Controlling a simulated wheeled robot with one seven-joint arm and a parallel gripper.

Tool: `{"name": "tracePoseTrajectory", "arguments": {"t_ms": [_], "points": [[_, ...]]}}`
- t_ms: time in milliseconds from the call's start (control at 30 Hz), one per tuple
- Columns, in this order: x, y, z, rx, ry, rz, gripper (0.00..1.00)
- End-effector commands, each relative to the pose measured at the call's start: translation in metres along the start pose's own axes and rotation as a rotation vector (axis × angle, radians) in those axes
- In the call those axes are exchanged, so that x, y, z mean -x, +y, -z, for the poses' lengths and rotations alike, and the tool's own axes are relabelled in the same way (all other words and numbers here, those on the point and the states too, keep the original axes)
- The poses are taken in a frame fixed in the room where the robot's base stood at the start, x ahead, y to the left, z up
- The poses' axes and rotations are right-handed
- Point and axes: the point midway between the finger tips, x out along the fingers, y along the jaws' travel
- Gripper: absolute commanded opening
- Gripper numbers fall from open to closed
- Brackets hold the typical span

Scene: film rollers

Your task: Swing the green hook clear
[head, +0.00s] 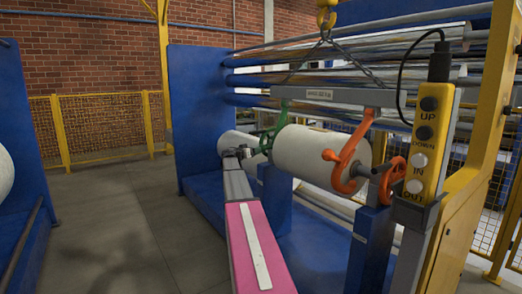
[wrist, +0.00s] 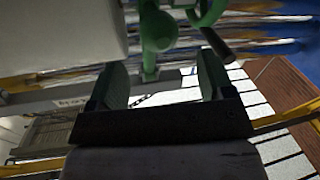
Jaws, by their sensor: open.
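The green hook (head: 280,122) hangs from the left end of the grey lifting beam (head: 335,96), at the far end of the white roller (head: 318,155). In the wrist view the green hook (wrist: 157,32) shows a rounded knob at the top and a stem running down between my finger lines. My gripper (head: 243,152) is close to the hook, at its left in the head view. In the wrist view my gripper (wrist: 162,68) has its two fingers wide apart, with nothing clamped. Whether the stem lies between the fingers or beyond them is unclear.
An orange hook (head: 350,152) is at the roller's near end. A yellow pendant (head: 430,135) with UP, DOWN, IN and OUT buttons stands at the right. Blue posts (head: 370,240) stand below the roller. Silver rollers (head: 350,58) fill the back. Open floor (head: 120,215) lies left.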

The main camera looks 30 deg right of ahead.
Motion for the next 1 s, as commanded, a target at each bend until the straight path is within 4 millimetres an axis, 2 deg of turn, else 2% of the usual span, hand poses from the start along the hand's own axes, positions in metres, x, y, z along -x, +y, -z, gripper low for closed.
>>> {"name": "tracePoseTrajectory", "arguments": {"t_ms": [100, 333, 500, 733, 767, 933, 967, 1000], "points": [[-0.025, -0.001, 0.0, 0.0, -0.001, -0.003, 0.75], [-0.062, -0.001, 0.0, 0.001, -0.001, -0.001, 0.75], [-0.072, -0.001, 0.0, 0.001, -0.001, 0.001, 0.75], [-0.072, 0.0, -0.001, 0.001, -0.001, 0.001, 0.75], [-0.072, 0.0, -0.001, 0.001, -0.001, 0.001, 0.68], [-0.072, 0.0, -0.001, 0.001, -0.001, 0.001, 0.13], [-0.072, 0.0, -0.001, 0.001, -0.001, 0.001, 0.08], [-0.072, 0.0, 0.0, 0.001, -0.001, 0.001, 0.08]]}}
